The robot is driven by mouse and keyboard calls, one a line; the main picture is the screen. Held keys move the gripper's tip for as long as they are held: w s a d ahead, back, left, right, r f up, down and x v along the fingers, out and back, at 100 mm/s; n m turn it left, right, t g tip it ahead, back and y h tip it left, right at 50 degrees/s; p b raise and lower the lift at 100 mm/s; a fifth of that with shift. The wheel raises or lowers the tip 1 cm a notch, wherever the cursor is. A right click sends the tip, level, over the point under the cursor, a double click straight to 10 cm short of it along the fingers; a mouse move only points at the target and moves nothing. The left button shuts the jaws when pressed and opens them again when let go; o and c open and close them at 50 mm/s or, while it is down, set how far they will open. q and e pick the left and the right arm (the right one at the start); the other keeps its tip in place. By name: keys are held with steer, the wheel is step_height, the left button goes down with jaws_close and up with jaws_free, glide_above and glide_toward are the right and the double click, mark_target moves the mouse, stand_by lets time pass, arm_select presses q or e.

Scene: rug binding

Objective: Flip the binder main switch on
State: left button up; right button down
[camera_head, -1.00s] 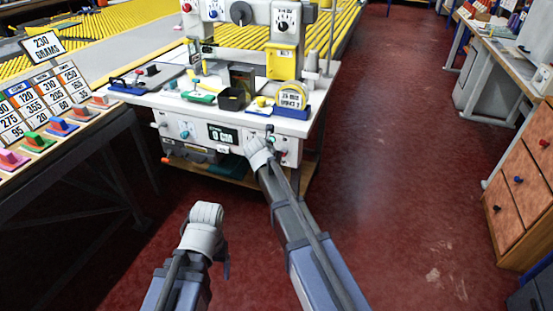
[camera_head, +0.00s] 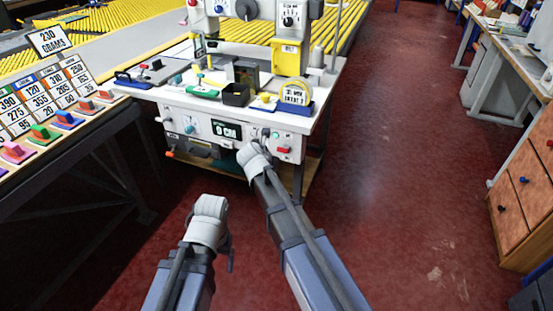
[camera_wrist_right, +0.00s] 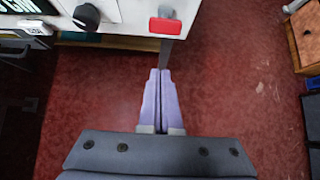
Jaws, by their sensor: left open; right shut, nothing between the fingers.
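The binder (camera_head: 240,95) is a white machine whose front panel has a display (camera_head: 226,130), knobs and a red switch (camera_head: 284,150). The red switch also shows at the top of the right wrist view (camera_wrist_right: 165,25), on the white panel. I cannot tell whether it is on or off. My right gripper (camera_head: 254,154) is in front of the panel, left of the red switch in the head view. Its fingers (camera_wrist_right: 160,72) are shut and empty, apart from the switch in the right wrist view. My left gripper (camera_head: 210,205) is open above the floor, farther back.
A black knob (camera_wrist_right: 87,16) is left of the red switch. A slanted board of number cards and coloured blocks (camera_head: 45,130) stands at the left. Wooden drawers (camera_head: 525,185) stand at the right. The red floor (camera_head: 390,170) between is clear.

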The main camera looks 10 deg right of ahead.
steer(key=shift+p+v, duration=1.3)
steer(key=shift+v, duration=1.05)
steer(key=shift+r, duration=0.1)
steer(key=s+a+f+m+g+y, duration=0.1)
steer(key=s+a+f+m+g, duration=0.15)
steer(key=s+m, duration=0.6)
steer(key=s+a+f+m+g+y, duration=0.2)
steer(key=s+a+m+g, duration=0.1)
steer(key=s+m, duration=0.6)
steer(key=s+a+f+m+g+y, duration=0.1)
steer(key=s+a+f+m+g, duration=0.15)
steer(key=s+m, duration=0.65)
step_height(320, 180, up, 19)
steer(key=n+p, duration=0.1)
steer(key=p, duration=1.7)
steer(key=shift+a+p, duration=0.2)
steer(key=shift+p, duration=0.1)
